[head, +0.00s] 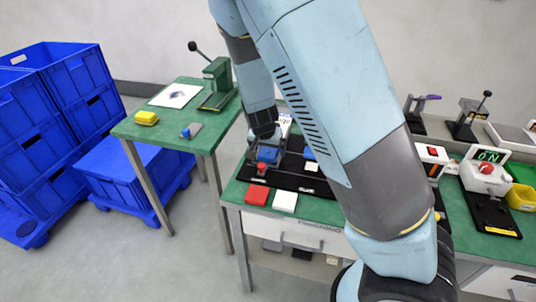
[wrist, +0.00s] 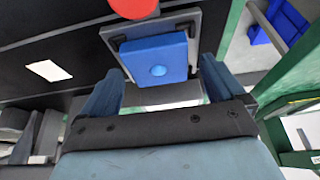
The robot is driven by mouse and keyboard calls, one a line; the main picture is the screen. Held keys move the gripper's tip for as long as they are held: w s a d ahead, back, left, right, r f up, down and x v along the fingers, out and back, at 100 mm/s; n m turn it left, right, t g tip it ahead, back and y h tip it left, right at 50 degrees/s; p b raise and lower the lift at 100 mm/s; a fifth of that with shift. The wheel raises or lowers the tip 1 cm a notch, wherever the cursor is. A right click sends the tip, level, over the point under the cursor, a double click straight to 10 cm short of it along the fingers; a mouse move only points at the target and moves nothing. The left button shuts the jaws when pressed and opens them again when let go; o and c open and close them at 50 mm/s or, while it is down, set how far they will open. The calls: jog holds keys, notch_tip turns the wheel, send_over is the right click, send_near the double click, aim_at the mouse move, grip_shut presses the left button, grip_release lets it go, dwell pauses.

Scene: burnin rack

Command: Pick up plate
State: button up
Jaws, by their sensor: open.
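A grey plate (wrist: 195,27) with a square blue block (wrist: 157,58) on top shows in the wrist view, straight ahead of my gripper (wrist: 163,66). The blue block has a round mark in its middle. My two blue fingers are open, one on each side of the block's near part; I cannot tell whether they touch it. In the head view my gripper (head: 265,150) is low over the black fixture on the green bench, and it hides most of the plate.
A red knob (wrist: 135,6) sits just beyond the plate. White (head: 285,201) and red (head: 255,194) squares lie at the bench's front edge. Button boxes and a lever press (head: 466,117) stand to the right. Blue crates (head: 60,120) stand at the left.

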jog(key=c, duration=1.2)
jog(key=shift+c, duration=0.2)
jog(key=shift+r, duration=0.65)
jog(key=s+d+r, duration=0.2)
jog(key=s+r, duration=0.9)
jog(key=s, duration=0.2)
jog(key=shift+s+r, duration=0.3)
jog(key=shift+s, duration=0.05)
